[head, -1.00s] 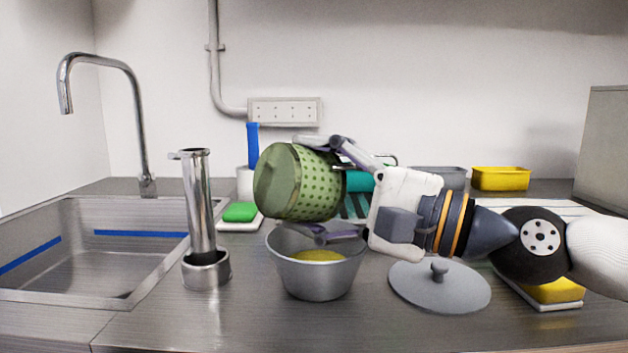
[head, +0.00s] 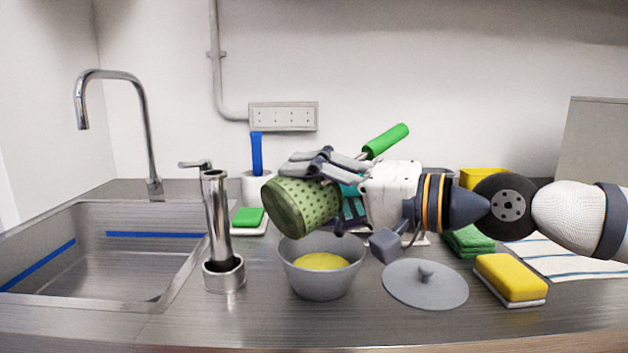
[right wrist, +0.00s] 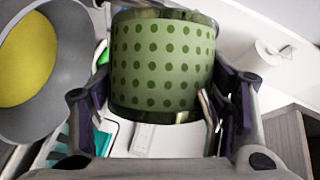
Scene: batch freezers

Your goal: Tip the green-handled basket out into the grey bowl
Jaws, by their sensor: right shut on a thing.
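The green dotted basket (head: 297,210) is tilted above the grey bowl (head: 318,286), over its back rim. Its green handle (head: 386,141) sticks up to the right behind my right gripper. The bowl stands upright on the counter with yellow contents in its bottom. My right gripper (head: 322,194) is shut on the basket, with fingers around its side. In the right wrist view the basket (right wrist: 162,62) sits between the fingers, and the bowl (right wrist: 72,62) with its yellow contents is at upper left. The basket's inside is hidden. My left gripper is not in view.
A grey lid (head: 424,287) lies right of the bowl, with a yellow sponge (head: 511,277) and a green cloth (head: 469,241) farther right. A metal cylinder (head: 218,220) stands left of the bowl, next to the sink (head: 110,260). The front counter strip is clear.

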